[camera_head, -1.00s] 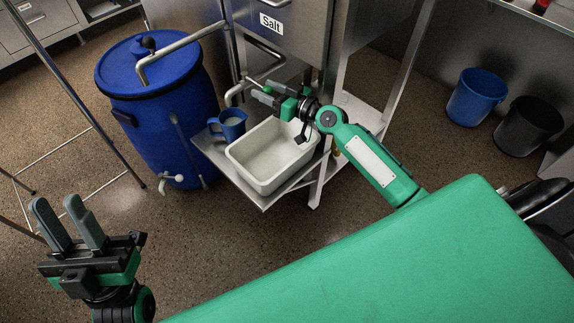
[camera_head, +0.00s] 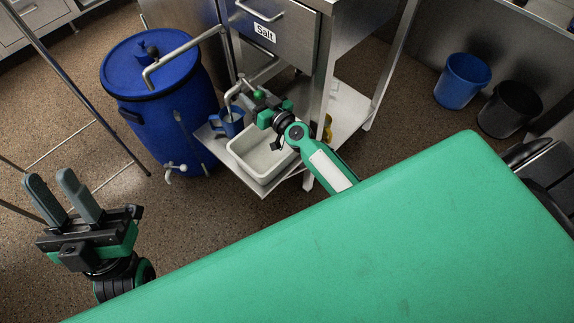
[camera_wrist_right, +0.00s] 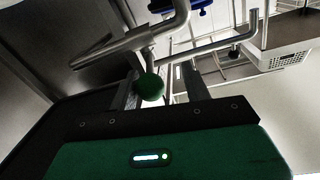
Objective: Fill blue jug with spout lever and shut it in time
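The blue jug (camera_head: 230,127) stands upright on a metal shelf beside a white tub, its handle to the left. The metal spout (camera_head: 229,98) comes down over the jug's mouth; the liquid level cannot be told. My right gripper (camera_head: 252,99) is at the spout, above the tub's back edge. In the right wrist view, its two fingers stand apart on either side of the lever's green ball knob (camera_wrist_right: 151,87); I see no clear grip on it. My left gripper (camera_head: 60,195) is open and empty at the lower left, far from the jug.
The white tub (camera_head: 262,172) sits right of the jug on the shelf. A large blue barrel (camera_head: 160,105) with pipe and tap stands to the left. A steel cabinet labelled Salt (camera_head: 265,33) rises behind. Blue (camera_head: 462,80) and black (camera_head: 510,108) bins stand far right.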

